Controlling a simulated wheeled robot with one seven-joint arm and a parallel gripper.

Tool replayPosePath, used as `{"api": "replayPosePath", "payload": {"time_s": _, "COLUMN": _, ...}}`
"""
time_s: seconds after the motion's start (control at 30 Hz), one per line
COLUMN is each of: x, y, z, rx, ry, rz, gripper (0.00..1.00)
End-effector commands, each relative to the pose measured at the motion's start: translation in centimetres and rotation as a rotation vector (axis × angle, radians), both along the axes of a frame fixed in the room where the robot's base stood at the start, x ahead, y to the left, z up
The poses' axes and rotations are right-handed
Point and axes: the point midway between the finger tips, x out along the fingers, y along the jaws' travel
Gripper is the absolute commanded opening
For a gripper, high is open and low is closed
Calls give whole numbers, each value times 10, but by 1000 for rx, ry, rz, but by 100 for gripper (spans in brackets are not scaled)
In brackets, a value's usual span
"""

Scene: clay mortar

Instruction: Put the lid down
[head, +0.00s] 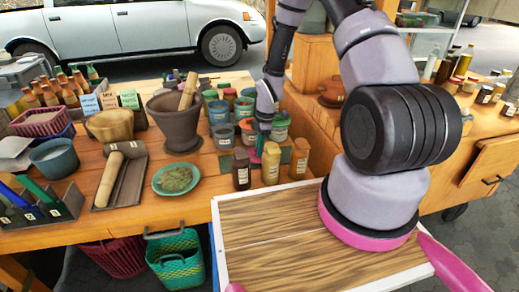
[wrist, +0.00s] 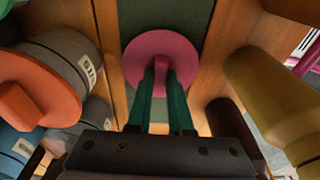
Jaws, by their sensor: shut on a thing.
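The lid (wrist: 145,47) is a round pink disc with a raised grip in its middle, seen in the wrist view. The two green fingertips of my gripper (wrist: 161,78) are shut on that grip. In the head view my gripper (head: 261,148) points down among the jars at the back right of the wooden table; the lid cannot be made out there. In the wrist view a grey labelled jar with an orange lid (wrist: 45,75) is close on the left. A yellowish bottle (wrist: 262,95) and a dark bottle (wrist: 228,130) stand close on the right. I cannot tell whether the lid touches anything.
Small bottles, dark (head: 241,168), yellow (head: 271,163) and brown (head: 300,158), stand in front of my gripper. Several grey and green jars (head: 222,136) crowd its left. A mortar (head: 175,118) and a green plate (head: 176,177) are farther left. The front table strip (head: 130,218) is clear.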

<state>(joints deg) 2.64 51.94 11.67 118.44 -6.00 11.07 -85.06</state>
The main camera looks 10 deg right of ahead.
Motion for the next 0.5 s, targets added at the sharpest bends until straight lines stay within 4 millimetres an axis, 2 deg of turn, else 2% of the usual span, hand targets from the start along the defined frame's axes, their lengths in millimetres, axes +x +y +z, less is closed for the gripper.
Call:
{"api": "replayPosePath", "payload": {"time_s": 0.07, "x": 0, "y": 0, "z": -6, "rx": -1, "ry": -1, "rz": 1, "gripper": 0}}
{"api": "replayPosePath", "payload": {"time_s": 0.37, "x": 0, "y": 0, "z": -7, "rx": 0, "ry": -1, "rz": 0, "gripper": 0}}
{"api": "replayPosePath", "payload": {"time_s": 0.4, "x": 1, "y": 0, "z": -7, "rx": 0, "ry": -2, "rz": -1, "gripper": 26}}
{"api": "replayPosePath", "payload": {"time_s": 0.47, "x": 1, "y": 0, "z": -7, "rx": 0, "ry": -2, "rz": -1, "gripper": 49}}
{"api": "replayPosePath", "payload": {"time_s": 0.5, "x": 1, "y": 0, "z": -7, "rx": 0, "ry": -2, "rz": -1, "gripper": 49}}
